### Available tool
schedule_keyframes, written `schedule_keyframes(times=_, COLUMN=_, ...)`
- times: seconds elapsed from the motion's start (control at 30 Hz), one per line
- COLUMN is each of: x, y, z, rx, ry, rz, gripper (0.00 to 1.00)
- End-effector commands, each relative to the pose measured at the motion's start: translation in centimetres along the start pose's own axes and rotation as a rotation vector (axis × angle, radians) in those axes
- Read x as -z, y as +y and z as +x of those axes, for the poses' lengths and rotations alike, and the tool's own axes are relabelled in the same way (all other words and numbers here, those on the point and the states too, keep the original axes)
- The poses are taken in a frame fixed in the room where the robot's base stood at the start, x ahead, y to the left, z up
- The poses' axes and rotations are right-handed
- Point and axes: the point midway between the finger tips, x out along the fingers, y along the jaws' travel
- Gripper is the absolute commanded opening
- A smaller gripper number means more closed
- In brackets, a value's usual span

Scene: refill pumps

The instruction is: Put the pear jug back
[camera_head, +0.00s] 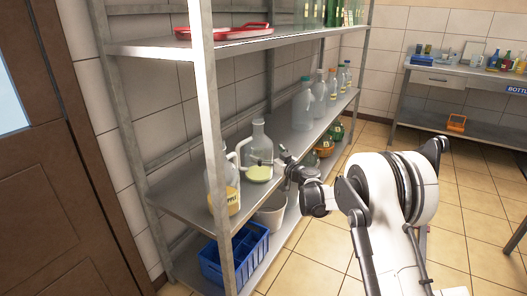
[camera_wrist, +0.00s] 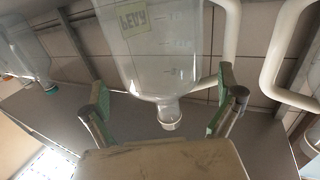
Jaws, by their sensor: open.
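The pear jug (camera_head: 258,146) is a clear, handled jug with a little pale yellow liquid at its bottom. It stands upright on the middle shelf of the metal rack. In the wrist view, which looks inverted, the pear jug (camera_wrist: 165,55) shows its PEAR label and its narrow neck. My gripper (camera_head: 283,167) is just right of the jug in the head view. In the wrist view my gripper (camera_wrist: 160,112) is open, with one finger on each side of the jug's neck and gaps visible. The jug's bottom is outside the wrist view.
An apple jug (camera_head: 232,197) with yellow liquid stands left of the pear jug, near the rack post (camera_head: 210,130). A teal-capped clear bottle (camera_head: 303,108) stands further back. A bucket (camera_head: 271,213) and a blue crate (camera_head: 240,262) are below. A side table (camera_head: 470,80) is at right.

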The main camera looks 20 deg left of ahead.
Motion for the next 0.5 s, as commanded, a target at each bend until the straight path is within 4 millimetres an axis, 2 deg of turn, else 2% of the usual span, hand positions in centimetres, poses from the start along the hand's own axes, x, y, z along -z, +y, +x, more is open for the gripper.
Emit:
schedule_keyframes(times=0.1, x=0.2, y=0.1, z=-2.6, rx=-0.003, ry=0.000, rz=0.000, gripper=1.00)
schedule_keyframes(times=0.3, x=0.2, y=0.1, z=-6.5, rx=-0.002, ry=0.000, rz=0.000, gripper=1.00)
schedule_keyframes(times=0.5, x=0.1, y=0.0, z=-8.8, rx=-0.001, ry=0.000, rz=0.000, gripper=1.00)
